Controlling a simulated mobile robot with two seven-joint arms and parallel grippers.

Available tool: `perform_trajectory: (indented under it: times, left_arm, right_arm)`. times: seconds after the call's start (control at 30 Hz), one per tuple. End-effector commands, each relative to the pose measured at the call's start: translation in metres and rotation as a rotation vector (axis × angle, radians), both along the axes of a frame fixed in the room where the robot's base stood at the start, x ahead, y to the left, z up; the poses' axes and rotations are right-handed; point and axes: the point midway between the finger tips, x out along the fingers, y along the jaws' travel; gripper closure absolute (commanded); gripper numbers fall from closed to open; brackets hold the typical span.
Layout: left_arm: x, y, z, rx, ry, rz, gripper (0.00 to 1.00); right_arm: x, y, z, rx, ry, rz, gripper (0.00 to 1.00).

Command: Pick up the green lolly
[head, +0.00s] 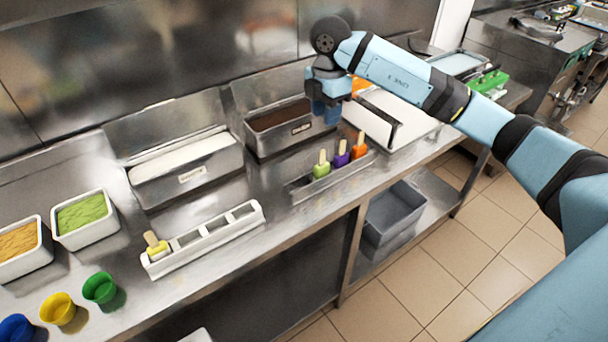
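The green lolly (321,169) stands upright, stick up, in a narrow metal rack (305,192) at the middle of the counter. A purple lolly (341,156) and an orange lolly (358,149) stand in the same rack to its right. My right gripper (326,113) points down above and behind the lollies, in front of the dark-filled bin, apart from the green lolly. Its fingertips look close together, but I cannot tell whether it is open. My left gripper is out of view.
Behind stand a dark-filled bin (262,146) and a white-filled bin (186,180). A white mould (222,238) holds a yellow lolly (156,245). Tubs and coloured cups (98,288) are at left; a white tray (395,118) is at right. The counter's front edge is near the rack.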

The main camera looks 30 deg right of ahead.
Motion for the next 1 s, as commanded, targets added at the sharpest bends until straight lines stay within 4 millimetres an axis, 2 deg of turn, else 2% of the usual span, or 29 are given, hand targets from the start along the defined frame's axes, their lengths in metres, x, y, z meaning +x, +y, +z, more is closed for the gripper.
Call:
perform_trajectory:
  times: [0.13,0.4,0.67,1.0]
  left_arm:
    - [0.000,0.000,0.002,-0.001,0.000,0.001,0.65]
    - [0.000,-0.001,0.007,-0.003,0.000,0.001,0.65]
    - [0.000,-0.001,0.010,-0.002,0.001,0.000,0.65]
    - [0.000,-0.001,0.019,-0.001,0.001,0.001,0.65]
  right_arm:
    - [0.000,-0.004,-0.015,-0.017,0.004,-0.016,0.64]
    - [0.000,-0.002,-0.067,-0.013,0.003,-0.012,0.64]
    - [0.000,-0.001,-0.088,-0.012,0.002,-0.011,0.64]
    - [0.001,0.004,-0.132,-0.012,0.001,-0.010,0.64]
